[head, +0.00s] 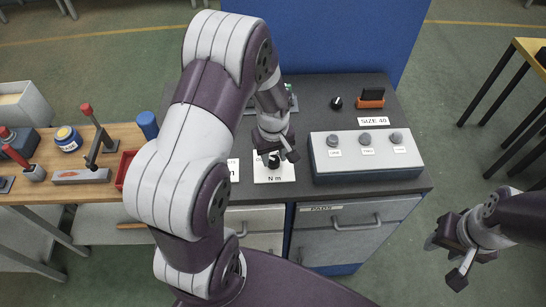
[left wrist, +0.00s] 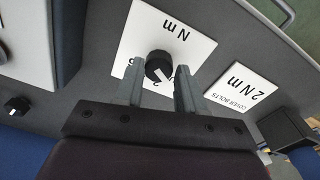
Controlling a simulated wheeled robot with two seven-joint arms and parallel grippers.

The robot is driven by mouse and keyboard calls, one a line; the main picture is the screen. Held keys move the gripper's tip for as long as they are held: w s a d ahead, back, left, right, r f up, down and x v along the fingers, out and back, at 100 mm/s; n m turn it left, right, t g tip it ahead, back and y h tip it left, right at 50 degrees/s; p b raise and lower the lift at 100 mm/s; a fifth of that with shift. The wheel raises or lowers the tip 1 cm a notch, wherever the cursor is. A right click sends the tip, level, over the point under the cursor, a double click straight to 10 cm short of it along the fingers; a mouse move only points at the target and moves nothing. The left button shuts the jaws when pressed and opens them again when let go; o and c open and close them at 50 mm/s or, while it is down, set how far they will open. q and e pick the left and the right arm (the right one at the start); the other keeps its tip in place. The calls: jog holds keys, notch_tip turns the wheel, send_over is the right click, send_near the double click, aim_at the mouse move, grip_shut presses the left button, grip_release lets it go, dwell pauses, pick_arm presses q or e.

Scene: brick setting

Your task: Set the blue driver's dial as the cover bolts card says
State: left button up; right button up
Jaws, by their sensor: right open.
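A black dial knob (left wrist: 158,66) with a white pointer mark sits on a white plate (left wrist: 190,25) marked "N m". In the left wrist view the pointer slants to the lower right, near a partly hidden digit that looks like 2. The cover bolts card (left wrist: 240,88) reads "2 N m"; my arm hides most of it in the head view. My left gripper (left wrist: 160,92) has its fingers on either side of the knob; I cannot tell whether they touch it. My right gripper (head: 453,262) is open and empty, above the floor at the lower right.
A grey box (head: 367,172) with several knobs stands right of the dial plate. Behind it are a small black knob (head: 336,103), an orange-and-black block (head: 371,98) and a "SIZE 40" card (head: 373,121). A wooden bench (head: 90,190) with tools is at left.

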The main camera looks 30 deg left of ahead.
pick_arm(q)
jog(key=shift+s+f+g, duration=0.3)
jog(key=shift+s+f, duration=0.3)
jog(key=shift+f, duration=0.35)
jog(key=shift+w+a+f, duration=0.1)
jog(key=shift+w+f, duration=0.05)
jog(key=shift+w, duration=0.35)
jog(key=shift+w+a+f, duration=0.1)
jog(key=shift+w+f, duration=0.05)
jog(key=shift+w, duration=0.35)
jog(key=c, duration=0.6)
jog(key=shift+r, duration=0.1)
jog(key=c, duration=0.4)
jog(key=shift+s+r, duration=0.2)
jog(key=shift+c, duration=0.2)
jog(key=shift+d, duration=0.1)
pick_arm(e)
jog(key=shift+w+a+f, duration=0.15)
jog(key=shift+w+a, duration=0.05)
jog(key=shift+w, duration=0.25)
jog(key=shift+w+a+f, duration=0.15)
jog(key=shift+w, duration=0.25)
pick_arm(q)
jog(key=shift+w, duration=0.1)
